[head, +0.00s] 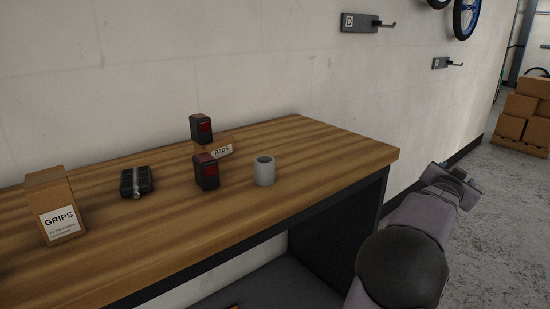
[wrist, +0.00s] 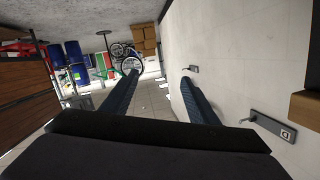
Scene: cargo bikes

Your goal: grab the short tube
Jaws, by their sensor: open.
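The short tube (head: 264,171) is a grey, hollow cylinder standing upright on the wooden workbench (head: 330,150), near its front edge toward the right end. My gripper (head: 459,178) is off the right end of the bench in the head view, well apart from the tube. In the wrist view my gripper (wrist: 160,85) shows two dark fingers spread wide with nothing between them. The tube does not show in the wrist view.
Two black-and-red lights (head: 206,171) (head: 201,128) stand left of the tube, with a small PADS box (head: 219,145) between them. A dark block (head: 136,182) and a GRIPS box (head: 56,207) sit further left. Wall hooks (head: 368,23) jut out above.

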